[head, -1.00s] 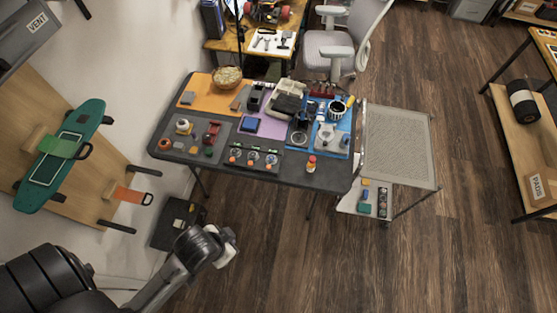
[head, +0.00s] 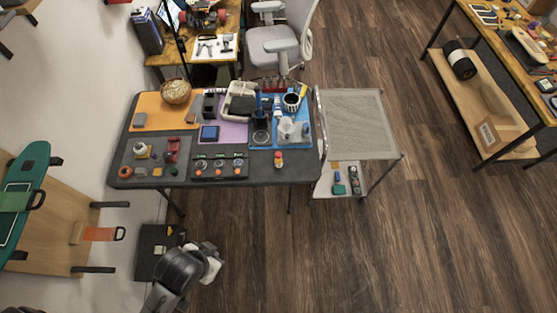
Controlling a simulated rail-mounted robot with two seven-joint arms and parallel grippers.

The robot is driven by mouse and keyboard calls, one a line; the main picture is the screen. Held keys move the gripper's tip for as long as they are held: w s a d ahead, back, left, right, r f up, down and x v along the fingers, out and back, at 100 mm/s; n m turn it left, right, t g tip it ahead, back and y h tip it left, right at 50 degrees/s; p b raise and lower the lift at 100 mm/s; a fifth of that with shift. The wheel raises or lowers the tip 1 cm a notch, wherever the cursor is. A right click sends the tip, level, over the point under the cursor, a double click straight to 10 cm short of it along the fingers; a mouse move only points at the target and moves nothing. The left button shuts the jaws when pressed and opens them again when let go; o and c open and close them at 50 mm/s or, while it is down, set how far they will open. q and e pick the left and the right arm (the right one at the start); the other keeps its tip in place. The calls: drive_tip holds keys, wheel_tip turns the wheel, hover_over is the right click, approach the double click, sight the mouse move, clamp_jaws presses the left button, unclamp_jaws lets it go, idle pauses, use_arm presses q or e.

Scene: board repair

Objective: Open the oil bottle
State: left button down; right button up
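A small bottle (head: 278,159) with red and yellow parts stands at the front edge of the dark table (head: 300,174), right of its middle. It looks like the oil bottle, but it is too small to read a label or make out its cap clearly. My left gripper (head: 213,262) is low in the picture, over the floor in front of the table and well apart from the bottle. Its fingers are too small and turned away to tell whether they are open. My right gripper is out of view.
A white bottle-like item (head: 141,150) stands on the grey mat at the table's left. A row of dials (head: 219,167) lies near the front edge. A mesh-topped cart (head: 355,125) adjoins the table's right side. A dark case (head: 150,260) lies on the floor. Floor to the right is clear.

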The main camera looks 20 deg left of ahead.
use_arm(q)
drive_tip(key=c, duration=1.8)
unclamp_jaws()
drive_tip(key=shift+o, duration=1.3)
drive_tip(key=o, duration=0.8)
drive_tip(key=shift+f, duration=0.1)
